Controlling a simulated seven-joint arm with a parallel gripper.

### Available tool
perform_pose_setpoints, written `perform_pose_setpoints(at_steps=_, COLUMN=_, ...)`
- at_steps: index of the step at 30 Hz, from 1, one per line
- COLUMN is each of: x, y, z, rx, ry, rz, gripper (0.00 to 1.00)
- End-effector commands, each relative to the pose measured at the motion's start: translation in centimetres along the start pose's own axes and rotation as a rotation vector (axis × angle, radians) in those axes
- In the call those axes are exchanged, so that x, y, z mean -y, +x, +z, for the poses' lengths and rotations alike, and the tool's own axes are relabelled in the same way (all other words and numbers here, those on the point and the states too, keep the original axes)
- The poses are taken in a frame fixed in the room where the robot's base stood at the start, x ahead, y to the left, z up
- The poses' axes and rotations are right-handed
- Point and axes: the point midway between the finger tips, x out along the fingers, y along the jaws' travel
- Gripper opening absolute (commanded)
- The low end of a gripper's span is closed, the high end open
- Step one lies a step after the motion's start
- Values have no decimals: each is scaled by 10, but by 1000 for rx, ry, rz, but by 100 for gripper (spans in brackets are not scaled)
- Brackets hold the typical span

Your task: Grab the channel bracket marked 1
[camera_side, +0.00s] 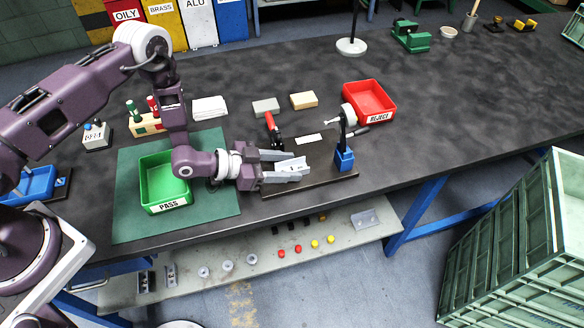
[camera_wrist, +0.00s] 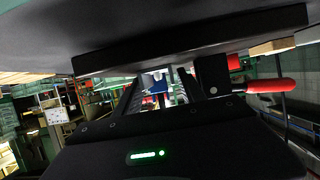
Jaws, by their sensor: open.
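A light grey metal bracket (camera_side: 291,166) with a small dark mark sits at the dark fixture board (camera_side: 325,178); the mark is too small to read. My gripper (camera_side: 297,168) reaches in from the left, lying level, with its two fingers apart. The bracket shows between the fingers, and I cannot tell whether either finger touches it. In the wrist view the fingers (camera_wrist: 157,90) point away from the camera, and the bracket cannot be made out clearly between them.
A red-handled clamp (camera_side: 272,128) stands behind the gripper, also visible in the wrist view (camera_wrist: 270,85). A blue-based post (camera_side: 344,158) stands right of the fingertips. The green PASS bin (camera_side: 165,182) is left, the red REJECT bin (camera_side: 369,100) back right.

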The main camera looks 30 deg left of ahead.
Motion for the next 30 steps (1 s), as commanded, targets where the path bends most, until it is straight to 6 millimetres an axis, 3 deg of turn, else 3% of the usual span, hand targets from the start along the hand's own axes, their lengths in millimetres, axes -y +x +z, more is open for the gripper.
perform_pose_setpoints(at_steps=2, x=0, y=0, z=0, rx=0, ry=0, rz=0, gripper=47)
perform_pose_setpoints(at_steps=9, x=0, y=0, z=0, rx=0, ry=0, rz=0, gripper=2)
perform_pose_setpoints(at_steps=10, x=0, y=0, z=0, rx=0, ry=0, rz=0, gripper=0)
perform_pose_setpoints(at_steps=20, x=0, y=-2, z=-5, rx=-1, ry=1, rz=0, gripper=0)
perform_pose_setpoints(at_steps=30, x=1, y=-26, z=-62, rx=-2, ry=2, rz=-1, gripper=0)
